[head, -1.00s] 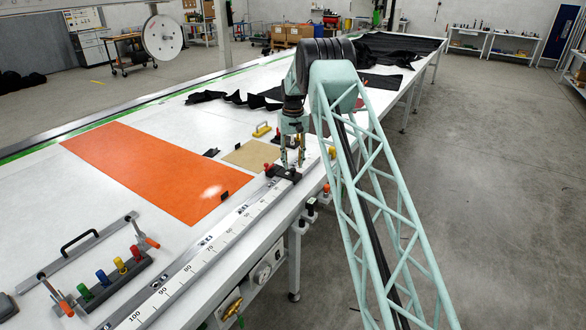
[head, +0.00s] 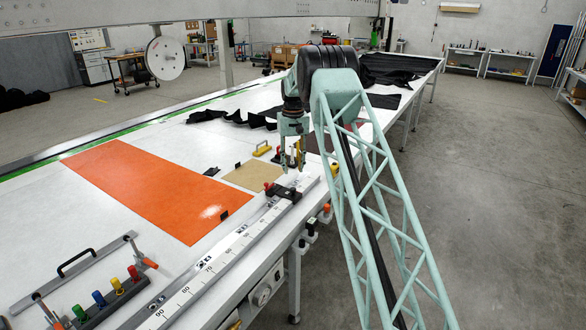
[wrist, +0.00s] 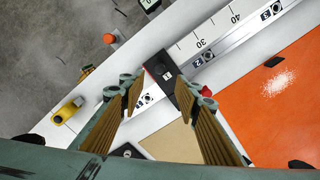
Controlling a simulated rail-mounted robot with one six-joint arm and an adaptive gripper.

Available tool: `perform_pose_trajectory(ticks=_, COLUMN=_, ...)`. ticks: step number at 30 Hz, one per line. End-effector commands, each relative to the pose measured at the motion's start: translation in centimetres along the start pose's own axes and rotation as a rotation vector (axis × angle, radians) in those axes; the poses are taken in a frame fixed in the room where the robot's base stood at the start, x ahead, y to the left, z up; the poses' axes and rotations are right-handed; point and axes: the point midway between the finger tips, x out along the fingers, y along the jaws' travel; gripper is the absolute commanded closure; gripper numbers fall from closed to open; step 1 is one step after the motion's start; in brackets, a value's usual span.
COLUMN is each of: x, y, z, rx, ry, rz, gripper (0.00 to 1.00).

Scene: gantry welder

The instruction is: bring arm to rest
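My gripper (head: 292,168) hangs from my pale green arm (head: 345,110) above the near side of the long white table (head: 60,230). In the wrist view its two ribbed fingers (wrist: 166,88) are apart, with nothing held between them. A black clamp block (head: 283,192) with a red knob sits on the ruler rail below the fingertips. It shows in the wrist view (wrist: 163,72) beyond and between the fingers, and the fingers look clear of it. My arm is bent at the black joint, with the lattice link running down to the lower right.
An orange sheet (head: 150,185) and a tan board (head: 254,176) lie on the table. A yellow-handled tool (head: 261,149) stands behind the board. Toggle clamps and coloured knobs (head: 108,293) are at the lower left. Dark cloth lies at the far end. The floor at right is clear.

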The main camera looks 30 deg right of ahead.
Motion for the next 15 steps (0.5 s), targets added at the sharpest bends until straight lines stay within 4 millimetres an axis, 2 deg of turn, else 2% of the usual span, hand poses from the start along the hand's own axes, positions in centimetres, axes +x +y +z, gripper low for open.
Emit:
perform_pose_trajectory(ticks=11, x=0.01, y=0.00, z=-0.01, rx=0.000, ry=0.000, rz=0.000, gripper=0.70)
perform_pose_trajectory(ticks=15, x=-0.58, y=-0.24, z=0.18, rx=-0.002, ry=0.003, rz=0.000, gripper=0.70)
